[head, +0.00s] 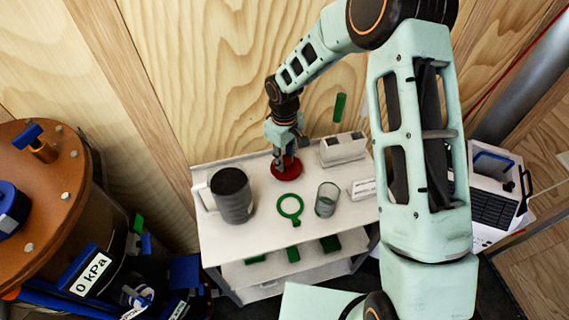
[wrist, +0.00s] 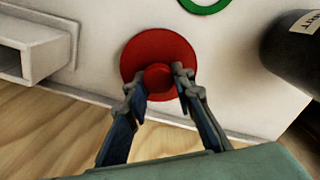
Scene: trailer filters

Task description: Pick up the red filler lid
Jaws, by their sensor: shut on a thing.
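The red filler lid (head: 287,169) is a round red disc with a raised knob in the middle. It is at the back of the white shelf top (head: 262,232) in the head view. In the wrist view the lid (wrist: 160,52) lies below my gripper, its knob between the two fingers. My gripper (wrist: 158,84) is shut on the knob. In the head view my gripper (head: 281,160) points down over the lid, and I cannot tell whether the lid is resting on the shelf or slightly raised.
A dark grey jug (head: 232,198) stands left of the lid. A green ring (head: 290,207) and a clear glass (head: 327,200) are in front. A white box (head: 343,148) is to the right. The wooden wall (head: 215,70) is close behind.

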